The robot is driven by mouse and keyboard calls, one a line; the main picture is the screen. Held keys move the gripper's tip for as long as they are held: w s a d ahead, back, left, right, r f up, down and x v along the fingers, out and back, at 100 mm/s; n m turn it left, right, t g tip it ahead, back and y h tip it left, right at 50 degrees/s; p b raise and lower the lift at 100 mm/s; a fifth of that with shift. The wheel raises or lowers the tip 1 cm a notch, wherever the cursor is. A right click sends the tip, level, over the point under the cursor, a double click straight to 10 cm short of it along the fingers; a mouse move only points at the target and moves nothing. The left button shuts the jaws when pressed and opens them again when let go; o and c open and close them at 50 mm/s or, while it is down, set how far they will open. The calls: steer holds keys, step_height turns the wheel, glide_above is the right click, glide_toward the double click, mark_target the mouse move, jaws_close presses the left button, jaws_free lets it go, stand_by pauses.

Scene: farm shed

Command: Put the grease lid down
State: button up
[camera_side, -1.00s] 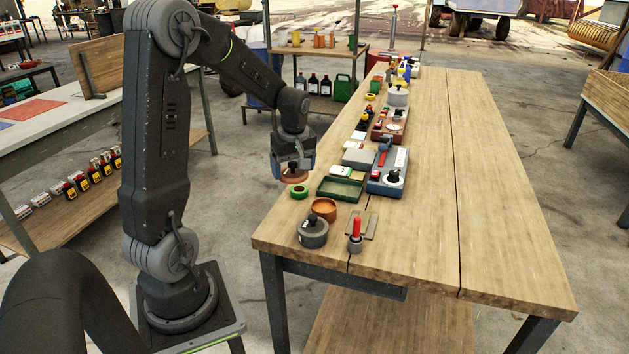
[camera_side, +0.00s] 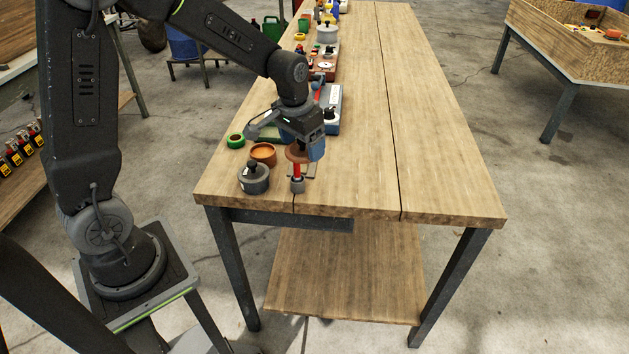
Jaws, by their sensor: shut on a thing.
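My gripper (camera_side: 303,146) is shut on the grease lid (camera_side: 296,154), a round brown disc, and holds it roughly level over the near part of the bench. The jaws hide most of the lid's top. The lid appears above the red-handled tool (camera_side: 297,172) that stands in a grey base; the exact gap cannot be told. An open orange-brown pot (camera_side: 263,149), perhaps the grease pot, stands just left of the lid, with an orange inside.
A grey pot with a black knob (camera_side: 255,182) stands near the front left of the wooden bench (camera_side: 440,150). A green ring (camera_side: 235,141) lies at the left edge. Trays and tools line the left side behind my gripper. The bench's middle and right are clear.

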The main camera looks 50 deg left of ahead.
steer(key=shift+w+d+f+m, duration=0.1)
steer(key=shift+w+d+m, duration=0.05)
steer(key=shift+d+m, duration=0.55)
steer(key=w+a+r+n, duration=0.1)
steer(key=w+a+n, duration=0.15)
steer(key=a, duration=0.85)
steer(key=w+a+r+n, duration=0.1)
steer(key=w+a+n, duration=0.15)
steer(key=a, duration=0.85)
steer(key=shift+y, duration=0.3)
steer(key=w+d+f, duration=0.4)
steer(key=w+d, duration=0.1)
steer(key=w+d+f, duration=0.2)
steer(key=w, duration=0.1)
steer(key=shift+w+d+f, duration=0.2)
steer(key=shift+w+d, duration=0.05)
steer(key=shift+d, duration=0.15)
steer(key=shift+d+f, duration=0.1)
steer(key=shift+f, duration=1.9)
steer(key=shift+f, duration=0.15)
steer(key=shift+f, duration=0.35)
steer(key=shift+f, duration=0.15)
